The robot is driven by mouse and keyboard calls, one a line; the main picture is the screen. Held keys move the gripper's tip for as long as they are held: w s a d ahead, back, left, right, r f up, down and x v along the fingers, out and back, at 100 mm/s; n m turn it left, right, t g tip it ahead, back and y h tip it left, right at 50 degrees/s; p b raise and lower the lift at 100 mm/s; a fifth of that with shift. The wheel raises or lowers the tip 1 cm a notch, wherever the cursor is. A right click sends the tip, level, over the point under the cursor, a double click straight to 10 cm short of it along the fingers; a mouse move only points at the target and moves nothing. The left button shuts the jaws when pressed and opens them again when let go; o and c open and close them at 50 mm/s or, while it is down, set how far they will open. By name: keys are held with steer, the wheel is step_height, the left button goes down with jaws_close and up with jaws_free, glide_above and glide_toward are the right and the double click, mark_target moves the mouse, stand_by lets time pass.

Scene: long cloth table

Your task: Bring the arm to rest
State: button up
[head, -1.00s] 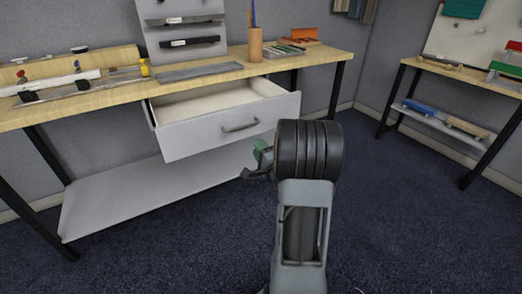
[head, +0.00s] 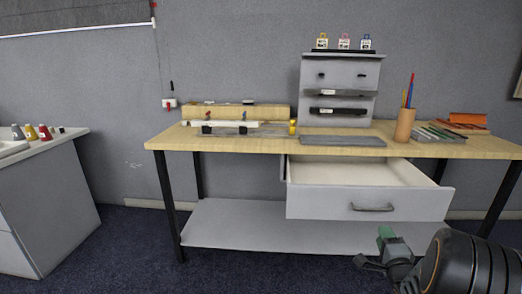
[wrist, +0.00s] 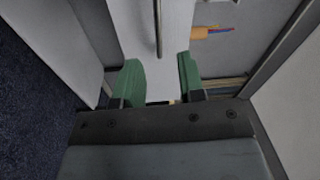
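My gripper (head: 378,250) is at the lower right of the head view, in front of and below the open drawer (head: 325,205). In the wrist view my gripper (wrist: 159,78) shows two green finger pads held apart, with nothing gripped between them. The drawer handle (head: 372,208) is a grey bar on the drawer front. It also shows as an upright bar in the wrist view (wrist: 158,28), beyond the fingertips and apart from them. In the head view my arm hides part of the floor at the lower right.
The wooden workbench (head: 240,146) carries a pencil cup (head: 404,125), a grey rack (head: 340,85) and a flat grey plate (head: 343,141). A white lower shelf (head: 235,225) lies beneath. A grey cabinet (head: 45,205) with small bottles stands at the left. Carpet between them is clear.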

steer(key=s+a+r+n+g+p, duration=0.1)
steer(key=a+r+n+g+p, duration=0.4)
steer(key=r, duration=0.3)
steer(key=s+a+r+n+g+p, duration=0.1)
steer(key=a+r+n+g+p, duration=0.15)
steer(key=a+r+p, duration=0.45)
steer(key=s+a+r+n+g+y+p, duration=0.1)
steer(key=s+a+r+n+g+p, duration=0.3)
steer(key=s+a+r+n+p, duration=0.1)
steer(key=s+a+r+n+g+y+p, duration=0.2)
steer(key=s+a+r+n+p, duration=0.3)
steer(key=s, duration=0.5)
steer(key=shift+s+a+r+n+g+p, duration=0.2)
steer(key=shift+a+r+n+g+p, duration=0.2)
steer(key=shift+a+g+p, duration=0.45)
